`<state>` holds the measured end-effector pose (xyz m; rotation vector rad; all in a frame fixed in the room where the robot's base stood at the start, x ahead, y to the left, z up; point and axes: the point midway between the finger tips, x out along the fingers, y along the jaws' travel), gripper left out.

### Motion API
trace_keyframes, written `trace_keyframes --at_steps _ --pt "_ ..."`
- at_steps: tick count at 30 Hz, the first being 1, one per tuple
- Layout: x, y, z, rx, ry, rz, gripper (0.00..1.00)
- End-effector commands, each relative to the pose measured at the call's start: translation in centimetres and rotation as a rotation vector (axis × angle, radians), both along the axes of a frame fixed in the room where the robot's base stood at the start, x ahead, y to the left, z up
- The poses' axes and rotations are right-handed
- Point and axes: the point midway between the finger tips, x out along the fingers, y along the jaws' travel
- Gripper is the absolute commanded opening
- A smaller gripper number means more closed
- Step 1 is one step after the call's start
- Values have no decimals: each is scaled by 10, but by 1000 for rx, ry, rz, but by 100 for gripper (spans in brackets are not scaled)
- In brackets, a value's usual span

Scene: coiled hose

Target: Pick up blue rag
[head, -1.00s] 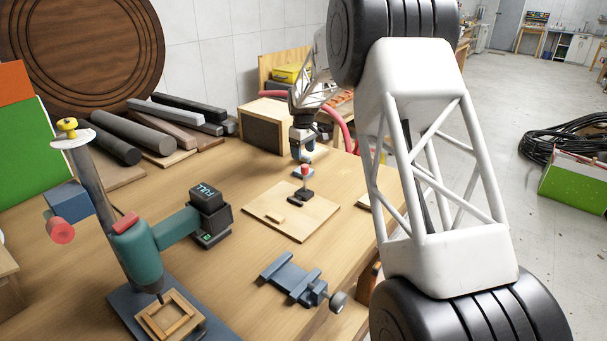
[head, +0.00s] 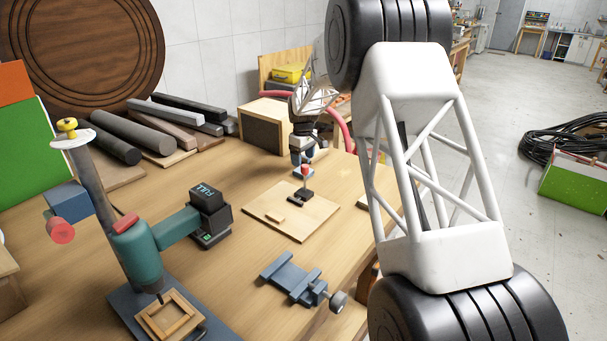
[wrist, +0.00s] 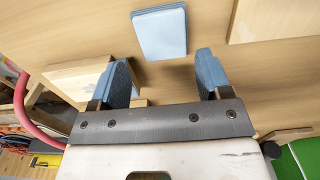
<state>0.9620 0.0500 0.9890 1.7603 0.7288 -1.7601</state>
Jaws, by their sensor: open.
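The blue rag (wrist: 160,33) is a light blue, flat, folded rectangle lying on the wooden table, at the top centre of the wrist view. In the head view only a small light-blue part (head: 297,174) shows, partly hidden by a red-topped item in front. My gripper (wrist: 164,66) is open, its two blue-grey fingers spread and nothing between them. In the wrist view the rag is beyond the fingertips, apart from them. In the head view my gripper (head: 302,156) points down just above the rag's place.
A wooden board (head: 268,216) with a black, red-topped clamp-like item (head: 301,194) lies nearer the camera. A blue vise (head: 295,277) and a teal drill press (head: 138,248) stand farther forward. A red hose (head: 347,128) and a wooden box (head: 266,125) are near my gripper.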

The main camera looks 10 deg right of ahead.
Motion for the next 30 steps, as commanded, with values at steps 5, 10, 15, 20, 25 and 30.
trace_keyframes --at_steps 5,10,15,20,25,30 --pt "-1 0 -4 -1 1 0 71" --pt "-4 -1 -19 0 3 0 71" --pt "-6 -1 -38 0 1 0 71" --pt "-5 -1 -49 0 0 0 71" --pt "-5 -1 -52 1 -1 0 71" --pt "-6 -1 -52 0 0 0 71"
